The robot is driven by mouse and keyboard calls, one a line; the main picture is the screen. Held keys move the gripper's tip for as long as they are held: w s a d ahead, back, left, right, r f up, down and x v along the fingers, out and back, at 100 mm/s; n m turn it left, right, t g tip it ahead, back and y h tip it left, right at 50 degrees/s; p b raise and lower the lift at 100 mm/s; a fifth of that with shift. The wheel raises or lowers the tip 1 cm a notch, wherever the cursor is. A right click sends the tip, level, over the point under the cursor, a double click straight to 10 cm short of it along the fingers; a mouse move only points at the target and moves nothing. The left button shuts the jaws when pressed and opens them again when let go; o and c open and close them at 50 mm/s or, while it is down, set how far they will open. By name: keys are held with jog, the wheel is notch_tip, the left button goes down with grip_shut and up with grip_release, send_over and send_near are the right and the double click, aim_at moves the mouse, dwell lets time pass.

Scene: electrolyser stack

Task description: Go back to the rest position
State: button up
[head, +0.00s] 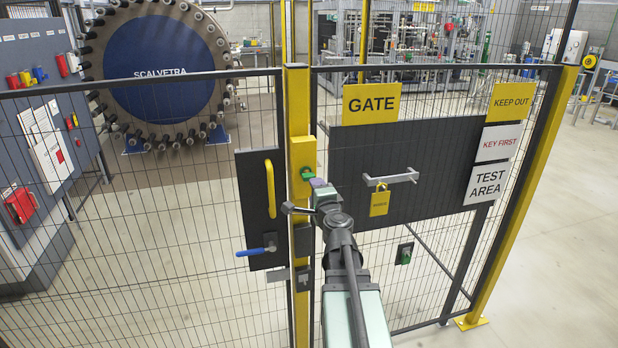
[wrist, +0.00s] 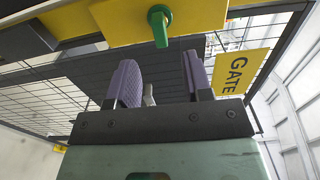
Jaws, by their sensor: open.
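My gripper (head: 319,184) is in front of the yellow gate post (head: 298,100), just below a green knob (head: 307,173) on a yellow box (head: 302,152). In the wrist view, the two purple fingers of my gripper (wrist: 160,80) stand apart with nothing held between them. The green knob (wrist: 160,27) shows beyond the fingertips in that view, apart from them. My arm reaches up from the bottom of the head view and hides part of the fence and post.
The mesh fence carries a GATE sign (head: 371,104) and a dark panel with a grey handle (head: 390,180) and yellow padlock (head: 380,202). Left of the post are a yellow handle (head: 270,188) and blue lever (head: 255,250). A grey cabinet (head: 30,60) stands at left.

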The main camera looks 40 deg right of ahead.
jog(key=v, duration=0.3)
jog(key=shift+s+a, duration=0.15)
jog(key=shift+s, duration=0.15)
jog(key=s+a+f+n+g+y+b, duration=0.2)
jog(key=a+f+n+g, duration=0.3)
jog(key=a, duration=0.6)
jog(key=s+a+f+n+g+y+b, duration=0.3)
jog(key=a+f+n+g, duration=0.3)
jog(key=a+f+n, duration=0.4)
jog(key=s+a+f+n+g+y+b, duration=0.2)
jog(key=a+f+n+g, duration=0.3)
jog(key=a+f, duration=0.5)
jog(key=a+n+b, duration=0.1)
jog(key=a+n, duration=0.1)
jog(key=shift+s+a+n, duration=0.3)
jog(key=shift+a+n, duration=0.1)
